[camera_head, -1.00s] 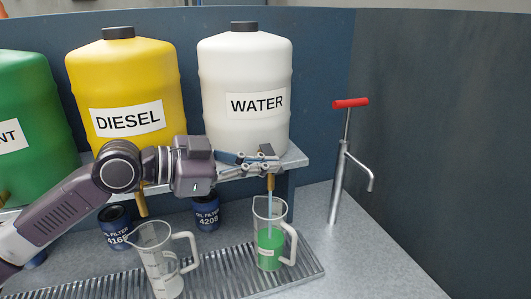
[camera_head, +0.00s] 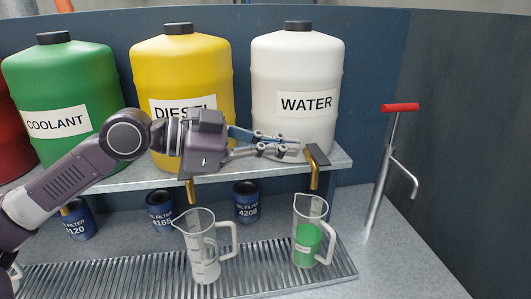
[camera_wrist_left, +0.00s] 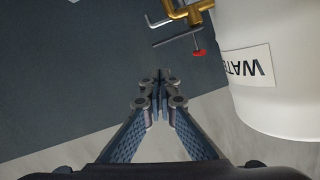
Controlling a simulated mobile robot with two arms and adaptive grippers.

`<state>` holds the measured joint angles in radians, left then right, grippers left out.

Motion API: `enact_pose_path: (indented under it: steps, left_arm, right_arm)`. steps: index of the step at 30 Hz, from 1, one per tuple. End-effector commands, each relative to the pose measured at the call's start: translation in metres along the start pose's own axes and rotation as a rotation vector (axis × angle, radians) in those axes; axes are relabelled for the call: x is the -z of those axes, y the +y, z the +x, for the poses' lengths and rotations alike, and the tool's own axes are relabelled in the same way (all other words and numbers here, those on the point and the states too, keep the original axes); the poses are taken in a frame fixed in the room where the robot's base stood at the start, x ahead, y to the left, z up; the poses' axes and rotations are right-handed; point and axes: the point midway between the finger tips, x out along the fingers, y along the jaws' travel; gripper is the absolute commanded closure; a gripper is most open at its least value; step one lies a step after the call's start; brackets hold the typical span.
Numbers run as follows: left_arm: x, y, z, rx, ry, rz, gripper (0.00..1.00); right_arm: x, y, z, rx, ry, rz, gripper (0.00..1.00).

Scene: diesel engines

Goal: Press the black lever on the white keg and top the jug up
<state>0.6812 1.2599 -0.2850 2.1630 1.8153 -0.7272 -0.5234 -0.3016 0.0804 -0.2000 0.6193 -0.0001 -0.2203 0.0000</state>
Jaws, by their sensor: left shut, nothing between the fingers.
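The white keg (camera_head: 294,75) labelled WATER stands on the shelf. Its brass tap (camera_head: 315,177) has a black lever (camera_head: 317,154) on top, tilted. The clear jug (camera_head: 310,210) stands upright below the tap on the grating, with green liquid (camera_head: 307,245) in its lower part. No stream shows from the tap. My left gripper (camera_head: 298,149) is shut and empty, its fingertips close beside the lever's left side; I cannot tell whether they touch. The left wrist view shows the shut fingertips (camera_wrist_left: 162,77) and the keg's side (camera_wrist_left: 275,90). My right gripper is out of view.
A second clear jug (camera_head: 203,262), seemingly empty, stands left on the grating (camera_head: 262,262). Yellow DIESEL (camera_head: 180,70) and green COOLANT (camera_head: 60,90) kegs share the shelf (camera_head: 340,158). Oil filters stand below. A red-handled pump (camera_head: 385,165) stands right, with clear bench in front.

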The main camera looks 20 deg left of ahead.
Motion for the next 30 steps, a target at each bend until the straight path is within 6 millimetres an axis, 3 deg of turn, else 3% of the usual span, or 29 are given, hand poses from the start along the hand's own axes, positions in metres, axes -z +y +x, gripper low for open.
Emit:
enact_pose_path:
  steps: [3, 9, 30]
  left_arm:
    - [-0.006, 0.001, -0.016, 0.002, -0.003, 0.0, 1.0]
    - [-0.002, 0.0, -0.033, 0.002, -0.001, 0.0, 1.0]
    - [0.001, 0.0, -0.037, 0.0, 0.001, 0.001, 1.0]
  right_arm:
    - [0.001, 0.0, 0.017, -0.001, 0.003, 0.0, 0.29]
    - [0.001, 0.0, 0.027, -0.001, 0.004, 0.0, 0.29]
    - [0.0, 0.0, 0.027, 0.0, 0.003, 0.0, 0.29]
